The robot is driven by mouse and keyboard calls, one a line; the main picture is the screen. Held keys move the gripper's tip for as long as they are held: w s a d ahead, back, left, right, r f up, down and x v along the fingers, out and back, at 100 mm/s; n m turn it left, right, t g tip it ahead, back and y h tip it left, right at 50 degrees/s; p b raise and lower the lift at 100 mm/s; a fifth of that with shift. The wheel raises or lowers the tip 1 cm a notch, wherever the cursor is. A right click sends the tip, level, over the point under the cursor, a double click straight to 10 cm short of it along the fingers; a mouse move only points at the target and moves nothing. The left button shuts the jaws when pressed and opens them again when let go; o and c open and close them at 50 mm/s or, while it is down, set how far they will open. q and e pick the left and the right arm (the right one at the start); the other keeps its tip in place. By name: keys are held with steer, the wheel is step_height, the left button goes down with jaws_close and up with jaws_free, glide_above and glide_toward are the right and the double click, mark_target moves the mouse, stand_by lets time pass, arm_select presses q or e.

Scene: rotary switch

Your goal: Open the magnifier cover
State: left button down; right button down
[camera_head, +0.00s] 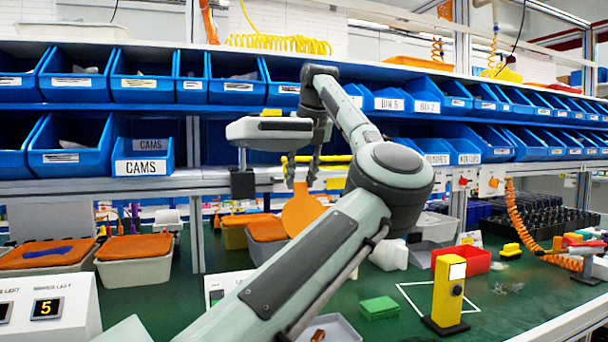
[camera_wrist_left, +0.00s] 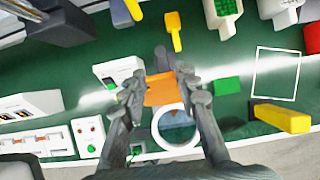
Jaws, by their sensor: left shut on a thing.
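The magnifier shows as a pale head (camera_head: 262,130) seen almost edge-on in the head view, and as a white ring (camera_wrist_left: 160,139) in the left wrist view. The ring's opening is largely see-through. The orange cover (camera_head: 303,212) shows as a disc standing steeply below the head, angled away from it. My left gripper (camera_head: 302,172) reaches down at the cover's upper part. In the left wrist view my left gripper (camera_wrist_left: 172,88) is shut on the orange cover (camera_wrist_left: 160,90), beyond the ring. Its hinge is not clear. My right gripper is not in view.
Blue bins (camera_head: 142,80) on shelves line the back. A yellow post (camera_head: 448,285) and a green block (camera_head: 378,308) stand on the green bench. Grey tubs with orange lids (camera_head: 133,248) stand left. A white display box (camera_head: 50,308) is at lower left.

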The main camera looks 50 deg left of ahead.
arm_select(q)
steer(key=shift+a+r, duration=0.25)
steer(key=shift+a, duration=0.05)
steer(key=c, duration=1.6)
jaws_free()
steer(key=o, duration=0.5)
steer(key=shift+a+f, duration=0.15)
steer(key=shift+f, duration=0.1)
steer(key=shift+w, duration=0.1)
steer(key=shift+d+r, duration=0.3)
steer(key=shift+r, duration=0.05)
steer(key=v, duration=1.1)
steer(key=shift+r, duration=0.15)
